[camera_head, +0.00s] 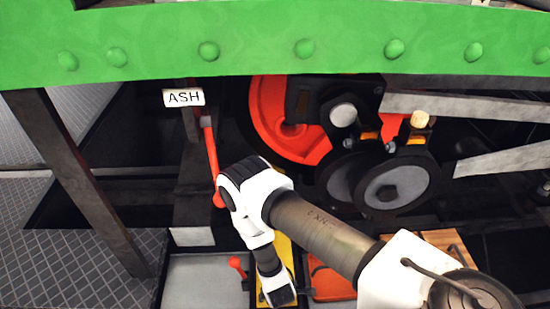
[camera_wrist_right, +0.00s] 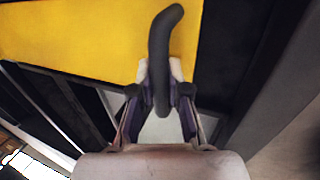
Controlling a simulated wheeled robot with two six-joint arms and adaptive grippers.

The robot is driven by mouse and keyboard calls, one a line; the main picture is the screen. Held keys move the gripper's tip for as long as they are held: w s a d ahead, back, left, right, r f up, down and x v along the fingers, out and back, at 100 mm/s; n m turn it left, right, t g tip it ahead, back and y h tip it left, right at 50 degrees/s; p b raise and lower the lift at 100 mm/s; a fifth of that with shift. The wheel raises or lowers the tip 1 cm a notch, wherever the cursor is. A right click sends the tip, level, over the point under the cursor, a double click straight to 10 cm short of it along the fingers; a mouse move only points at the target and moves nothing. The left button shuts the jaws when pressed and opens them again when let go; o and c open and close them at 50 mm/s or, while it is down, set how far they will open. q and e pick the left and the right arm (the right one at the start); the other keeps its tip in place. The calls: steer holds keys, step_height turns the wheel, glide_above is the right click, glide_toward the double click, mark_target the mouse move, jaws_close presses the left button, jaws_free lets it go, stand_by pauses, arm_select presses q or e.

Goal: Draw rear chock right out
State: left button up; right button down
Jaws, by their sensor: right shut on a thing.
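In the right wrist view a dark, curved handle (camera_wrist_right: 163,35) stands in front of a flat yellow surface (camera_wrist_right: 80,30), which looks like the chock's. My right gripper (camera_wrist_right: 160,72) is shut on this dark handle, with one finger on each side of it. In the head view my right arm comes in from the right and its wrist points down. A strip of yellow (camera_head: 287,250) shows beside the wrist. The fingers and the handle are hidden or out of frame there. My left gripper is not in view.
A green riveted beam (camera_head: 255,40) crosses the top. Behind my arm are a red wheel (camera_head: 275,115) and grey discs (camera_head: 395,187). A red lever (camera_head: 211,150) hangs below the ASH sign (camera_head: 183,97). A grey tray (camera_head: 205,280) and an orange tray (camera_head: 330,284) flank the wrist.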

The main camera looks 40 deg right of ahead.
steer(key=shift+s+a+p, duration=0.35)
steer(key=shift+s+a, duration=0.25)
steer(key=shift+s, duration=0.4)
steer(key=shift+s+a+p, duration=0.3)
steer(key=shift+s+a, duration=0.3)
steer(key=shift+s, duration=0.35)
steer(key=shift+s+a, duration=0.1)
steer(key=shift+s, duration=0.2)
steer(key=c, duration=0.7)
jaws_free()
steer(key=p+v, duration=0.5)
steer(key=w+p+v, duration=0.1)
steer(key=p+v, duration=0.1)
steer(key=v, duration=0.1)
steer(key=shift+r, duration=0.25)
